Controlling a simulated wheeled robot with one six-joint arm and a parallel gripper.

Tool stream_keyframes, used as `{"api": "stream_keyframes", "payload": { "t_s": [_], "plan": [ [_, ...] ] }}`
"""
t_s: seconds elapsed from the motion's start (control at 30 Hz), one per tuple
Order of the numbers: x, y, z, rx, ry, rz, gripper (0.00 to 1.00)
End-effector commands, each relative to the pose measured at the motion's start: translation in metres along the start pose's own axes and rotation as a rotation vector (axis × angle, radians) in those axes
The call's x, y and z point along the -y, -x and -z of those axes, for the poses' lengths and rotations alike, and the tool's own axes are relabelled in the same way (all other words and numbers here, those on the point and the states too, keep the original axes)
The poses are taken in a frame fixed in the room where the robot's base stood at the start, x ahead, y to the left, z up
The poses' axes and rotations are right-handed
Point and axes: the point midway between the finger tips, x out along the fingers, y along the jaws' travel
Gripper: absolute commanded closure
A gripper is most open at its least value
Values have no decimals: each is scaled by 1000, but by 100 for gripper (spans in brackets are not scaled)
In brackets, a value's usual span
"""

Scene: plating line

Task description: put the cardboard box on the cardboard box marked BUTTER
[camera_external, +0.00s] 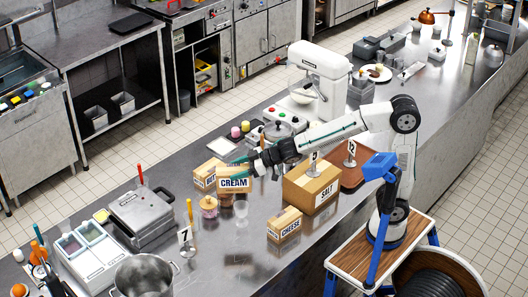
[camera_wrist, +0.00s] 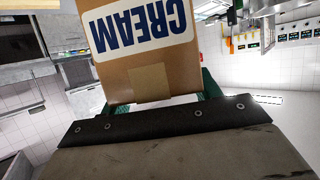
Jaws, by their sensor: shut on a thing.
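A cardboard box marked CREAM (camera_external: 233,185) is held between the fingers of my gripper (camera_external: 246,168). In the wrist view the CREAM box (camera_wrist: 150,75) fills the upper middle, its lettering upside down, with green finger parts beside it. A second cardboard box (camera_external: 205,174) stands on the steel counter just left of and behind the CREAM box in the external view. Its label is partly covered and shows only the first letters, which fit BUTTER. I cannot tell how high the CREAM box is above the counter or whether the two boxes touch.
Boxes marked CHEESE (camera_external: 284,224) and SALT (camera_external: 311,188) stand to the right. A number 7 sign (camera_external: 186,241) and a press grill (camera_external: 143,214) are to the left.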

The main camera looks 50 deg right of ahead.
Motion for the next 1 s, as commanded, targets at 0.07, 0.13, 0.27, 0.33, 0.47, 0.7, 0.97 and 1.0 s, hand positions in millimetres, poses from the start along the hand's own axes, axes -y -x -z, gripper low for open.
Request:
{"api": "stream_keyframes", "payload": {
  "t_s": [0.07,0.13,0.27,0.33,0.47,0.7,0.97,1.0],
  "plan": [
    [-21,-1,0,-1,-22,-45,79],
    [-38,-1,-1,-1,-37,-80,79],
    [-69,0,-4,-2,-64,-146,79],
    [-86,1,-6,-2,-79,-181,79],
    [-115,4,-11,-2,-102,-243,79],
    [-166,12,-22,-1,-143,-347,79],
    [-188,9,-44,3,-159,-392,80],
    [-188,8,-48,2,-159,-391,80]
  ]
}}
